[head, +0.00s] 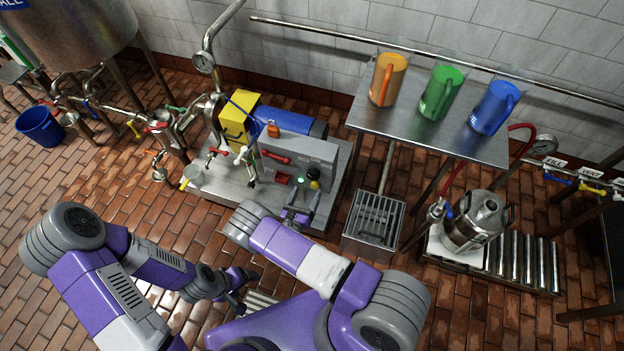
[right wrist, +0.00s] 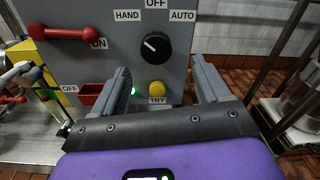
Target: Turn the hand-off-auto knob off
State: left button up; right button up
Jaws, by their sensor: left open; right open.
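The hand-off-auto knob (right wrist: 154,47) is a round black knob on the grey panel (right wrist: 215,60) in the right wrist view. Its white pointer points up and left, toward the HAND label (right wrist: 127,15). The OFF label (right wrist: 156,4) is straight above it and the AUTO label (right wrist: 182,16) is at upper right. My right gripper (right wrist: 160,70) is open and empty, its fingers pointing at the panel below the knob and apart from the knob. In the head view the knob (head: 314,173) is small and dark. My left gripper (head: 243,287) is open, low and away from the panel.
A yellow TRY button (right wrist: 157,88) sits just below the knob, between my right fingers in the picture. A red lever (right wrist: 63,33) and a red box (right wrist: 92,93) are to the left. A metal table (head: 420,130) with three pitchers stands right of the panel.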

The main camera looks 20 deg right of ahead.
aim_at(312, 177)
jog(key=b+x, duration=0.1)
jog(key=x, duration=0.2)
jog(key=b+x, duration=0.1)
jog(key=x, duration=0.3)
jog(key=shift+w+r, duration=0.15)
jog(key=shift+w, duration=0.3)
jog(key=c, duration=1)
jog(key=shift+c, duration=0.2)
